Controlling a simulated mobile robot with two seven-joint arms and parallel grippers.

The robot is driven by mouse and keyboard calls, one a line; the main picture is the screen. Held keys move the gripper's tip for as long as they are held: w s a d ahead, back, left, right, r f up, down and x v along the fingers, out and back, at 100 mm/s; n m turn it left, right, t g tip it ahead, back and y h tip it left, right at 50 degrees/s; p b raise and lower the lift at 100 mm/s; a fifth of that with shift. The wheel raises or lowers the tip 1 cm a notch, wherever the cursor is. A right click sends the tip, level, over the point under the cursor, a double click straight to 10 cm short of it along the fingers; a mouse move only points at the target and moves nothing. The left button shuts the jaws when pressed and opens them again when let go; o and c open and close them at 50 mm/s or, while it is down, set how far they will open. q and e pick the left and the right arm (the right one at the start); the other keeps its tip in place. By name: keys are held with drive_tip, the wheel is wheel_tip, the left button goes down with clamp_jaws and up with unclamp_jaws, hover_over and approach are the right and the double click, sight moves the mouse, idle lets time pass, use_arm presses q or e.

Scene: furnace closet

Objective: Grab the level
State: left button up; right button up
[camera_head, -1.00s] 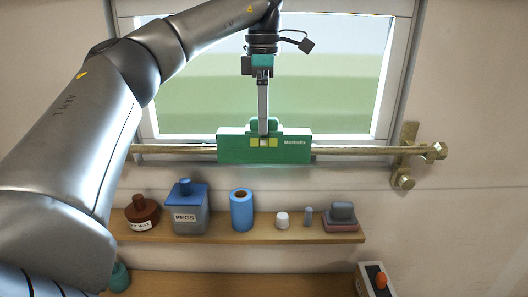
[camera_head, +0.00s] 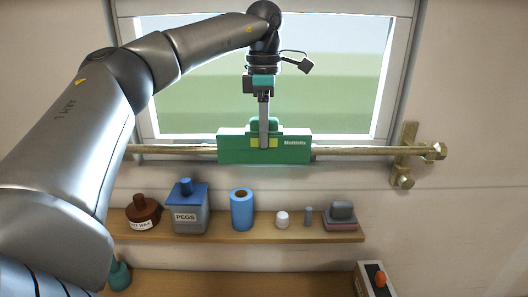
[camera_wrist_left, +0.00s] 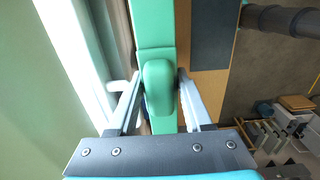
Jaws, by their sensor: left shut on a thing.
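The level (camera_head: 230,150) is a green block with a raised green grip on top and a yellow vial window. In the head view it sits at the brass pipe below the window. My left gripper (camera_head: 264,145) comes down from above and is shut on the level's raised middle. In the left wrist view the level (camera_wrist_left: 155,30) runs up the picture, and the two fingers of my left gripper (camera_wrist_left: 160,95) are on either side of its rounded grip. Whether the level rests on the pipe or hangs just in front is hard to tell. My right gripper is not in view.
The brass pipe (camera_head: 360,151) runs below the window to a bracket (camera_head: 405,155) at right. A wooden shelf (camera_head: 250,234) below holds a brown pot (camera_head: 142,212), a pegs jar (camera_head: 187,212), a blue roll (camera_head: 241,210) and small items. A box with an orange knob (camera_head: 375,280) is lower right.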

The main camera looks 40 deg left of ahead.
use_arm(q)
clamp_jaws()
idle(0.8)
